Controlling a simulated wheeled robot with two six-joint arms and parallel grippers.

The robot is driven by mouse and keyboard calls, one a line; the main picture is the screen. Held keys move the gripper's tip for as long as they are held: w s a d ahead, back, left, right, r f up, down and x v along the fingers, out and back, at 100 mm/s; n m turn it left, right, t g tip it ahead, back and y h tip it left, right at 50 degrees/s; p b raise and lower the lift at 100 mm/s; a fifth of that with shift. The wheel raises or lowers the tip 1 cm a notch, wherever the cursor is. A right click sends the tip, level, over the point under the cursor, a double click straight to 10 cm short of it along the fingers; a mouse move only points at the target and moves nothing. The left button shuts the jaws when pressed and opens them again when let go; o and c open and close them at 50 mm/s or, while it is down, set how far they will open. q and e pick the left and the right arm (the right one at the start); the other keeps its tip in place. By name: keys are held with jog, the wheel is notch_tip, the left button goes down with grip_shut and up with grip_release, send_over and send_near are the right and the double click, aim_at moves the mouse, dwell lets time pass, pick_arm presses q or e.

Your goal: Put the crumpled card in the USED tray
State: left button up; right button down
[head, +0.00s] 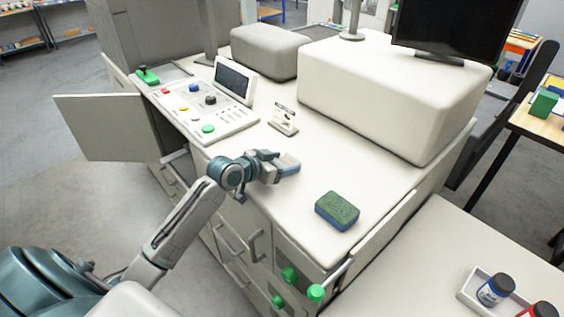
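I cannot make out a crumpled card or a tray marked USED in the head view. My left gripper (284,165) is over the front edge of the white counter (276,205), left of a green and blue sponge (337,210). Its fingers look close together, with a pale blue-grey shape at the tips. I cannot tell whether that shape is part of the fingers or something held. My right gripper is out of view.
A cabinet door (108,128) hangs open at left. A white tray (466,297) with jars sits at lower right. The counter around the sponge is clear.

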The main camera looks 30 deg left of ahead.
pick_arm(q)
jog(key=shift+o, duration=0.9)
jog(key=shift+r, duration=0.2)
